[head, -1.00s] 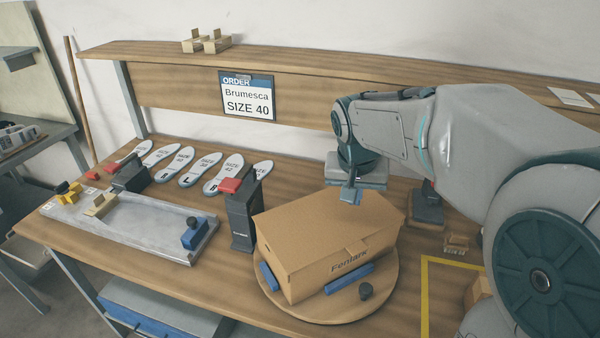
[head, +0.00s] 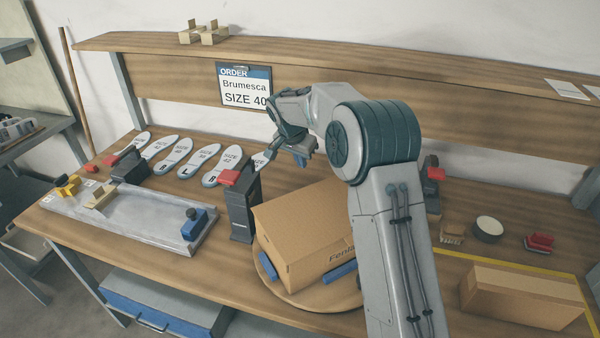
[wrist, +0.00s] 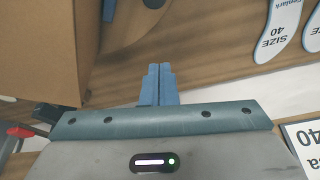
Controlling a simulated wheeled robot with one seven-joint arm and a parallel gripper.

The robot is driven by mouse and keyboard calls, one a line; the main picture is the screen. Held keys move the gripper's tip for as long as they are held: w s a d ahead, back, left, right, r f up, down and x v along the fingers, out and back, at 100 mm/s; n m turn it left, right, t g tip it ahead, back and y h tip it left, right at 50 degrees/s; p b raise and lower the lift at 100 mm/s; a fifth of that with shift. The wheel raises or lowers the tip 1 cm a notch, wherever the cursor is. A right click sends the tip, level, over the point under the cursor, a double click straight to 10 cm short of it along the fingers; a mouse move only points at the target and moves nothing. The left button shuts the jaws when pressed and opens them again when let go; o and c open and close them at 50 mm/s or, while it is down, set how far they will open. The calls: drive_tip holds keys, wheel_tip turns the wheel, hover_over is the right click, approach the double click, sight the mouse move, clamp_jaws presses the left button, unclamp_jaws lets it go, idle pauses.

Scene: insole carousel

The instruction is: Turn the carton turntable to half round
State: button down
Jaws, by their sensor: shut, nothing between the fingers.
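The carton turntable (head: 292,298) is a round wooden disc on the bench, its right side hidden by my arm. A closed brown carton (head: 292,240) marked "Fentark" sits on it, with blue blocks (head: 341,272) against its sides. The lettered side faces the front right. My gripper (head: 303,161) is behind the carton, above the back of the bench, and apart from the carton in the head view. In the wrist view the blue fingers (wrist: 160,68) are together and empty, with the carton (wrist: 40,45) at the upper left.
A black stand with a red top (head: 240,205) stands just left of the carton. Several insoles (head: 205,162) lie behind a grey tray (head: 150,225). A second carton (head: 525,295) lies at the right. The order sign (head: 245,88) hangs on the back board.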

drive_tip(key=p+x, duration=0.2)
drive_tip(key=x, duration=0.6)
drive_tip(key=shift+d+f, duration=0.1)
drive_tip(key=s+a+p, duration=0.2)
drive_tip(key=shift+s+f, duration=0.4)
drive_tip(key=shift+s+a+f, duration=0.1)
drive_tip(key=shift+s+f, duration=0.05)
drive_tip(key=shift+s, duration=0.05)
drive_tip(key=shift+a, duration=0.1)
